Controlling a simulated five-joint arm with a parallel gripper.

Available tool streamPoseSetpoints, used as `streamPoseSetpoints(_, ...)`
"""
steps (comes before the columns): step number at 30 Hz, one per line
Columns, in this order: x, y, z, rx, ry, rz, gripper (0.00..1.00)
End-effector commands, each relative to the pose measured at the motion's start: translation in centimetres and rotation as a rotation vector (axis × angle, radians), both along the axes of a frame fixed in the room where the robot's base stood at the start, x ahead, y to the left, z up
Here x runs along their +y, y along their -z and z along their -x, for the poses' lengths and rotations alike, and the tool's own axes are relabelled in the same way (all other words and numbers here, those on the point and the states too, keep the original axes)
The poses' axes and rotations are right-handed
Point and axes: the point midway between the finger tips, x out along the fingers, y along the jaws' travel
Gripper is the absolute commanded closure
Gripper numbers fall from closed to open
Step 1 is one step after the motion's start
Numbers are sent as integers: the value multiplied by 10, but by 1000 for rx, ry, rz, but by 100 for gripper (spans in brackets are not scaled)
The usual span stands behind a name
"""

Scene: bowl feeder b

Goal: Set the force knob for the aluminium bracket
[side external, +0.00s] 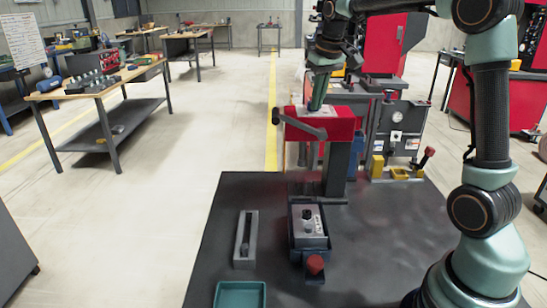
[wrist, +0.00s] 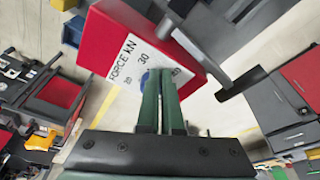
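The force knob (wrist: 145,80) shows as a small blue patch on a white dial plate marked "FORCE kN" with numbers around it. My gripper's green fingers hide most of it. The plate is on the red press head (side external: 345,128), also seen in the wrist view (wrist: 104,38). My gripper (wrist: 160,72) has its fingertips at the knob, close together with a narrow gap; whether they are shut on it I cannot tell. In the side view my gripper (side external: 318,100) points down at the top of the press head. I cannot tell for sure which part is the aluminium bracket.
Below the press head, a grey block (side external: 309,228) sits in a dark holder with a red button (side external: 315,264) in front. A grey slotted part (side external: 245,240) and a teal tray (side external: 240,296) are at left. A grey lever (side external: 303,127) juts from the head.

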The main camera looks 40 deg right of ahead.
Motion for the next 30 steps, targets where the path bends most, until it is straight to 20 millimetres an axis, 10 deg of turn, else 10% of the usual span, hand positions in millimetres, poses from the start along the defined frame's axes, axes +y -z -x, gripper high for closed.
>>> streamPoseSetpoints(13, 4, -4, 5, -8, -2, 2, 100)
streamPoseSetpoints(30, 4, -59, 5, -6, -1, 1, 100)
